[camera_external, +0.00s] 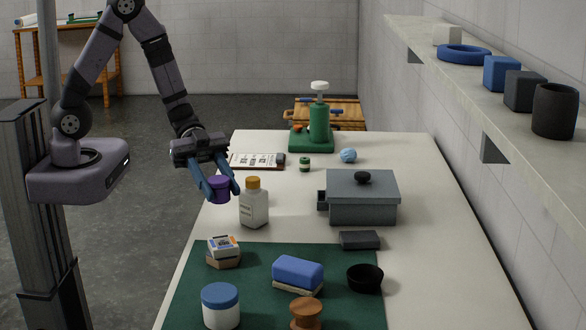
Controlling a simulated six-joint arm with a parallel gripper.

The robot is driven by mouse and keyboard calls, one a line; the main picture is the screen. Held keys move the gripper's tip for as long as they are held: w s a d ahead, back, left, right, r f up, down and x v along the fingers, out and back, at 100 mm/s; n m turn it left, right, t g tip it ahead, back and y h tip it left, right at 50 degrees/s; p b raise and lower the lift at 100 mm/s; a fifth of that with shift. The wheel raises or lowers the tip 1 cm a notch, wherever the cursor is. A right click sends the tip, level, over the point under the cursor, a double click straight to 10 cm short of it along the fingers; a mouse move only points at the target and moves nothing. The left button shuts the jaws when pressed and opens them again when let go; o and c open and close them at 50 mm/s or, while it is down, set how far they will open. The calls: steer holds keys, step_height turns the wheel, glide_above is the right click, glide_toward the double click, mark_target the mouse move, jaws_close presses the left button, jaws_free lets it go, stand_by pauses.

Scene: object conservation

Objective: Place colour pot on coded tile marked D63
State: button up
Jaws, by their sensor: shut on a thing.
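My gripper (217,189) is shut on a small purple pot (219,191), which looks like the colour pot. Its blue fingers stand on either side of the pot. The gripper holds the pot near the left edge of the table, just left of and behind a white bottle with an orange cap (254,205). I cannot make out a tile marked D63. A flat board with small printed marks (252,160) lies behind the gripper, but its marks are too small to read.
A green mat (258,268) holds a blue-lidded jar (221,308), a blue-topped block (297,273), a black bowl (365,278) and a wooden spool (306,314). A grey lidded box (362,205) stands right of the bottle. The table's right side (440,240) is clear.

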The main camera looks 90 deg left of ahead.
mark_target(223, 241)
steer(key=shift+f+p, duration=0.45)
steer(key=shift+f, duration=4.55)
steer(key=shift+f, duration=0.15)
steer(key=o, duration=1.1)
steer(key=shift+a+r, duration=0.1)
steer(key=shift+r, duration=0.1)
steer(key=b+v, duration=0.2)
steer(key=v, duration=1)
steer(key=shift+r+b, duration=0.1)
steer(key=shift+b, duration=0.3)
steer(key=shift+w, duration=0.1)
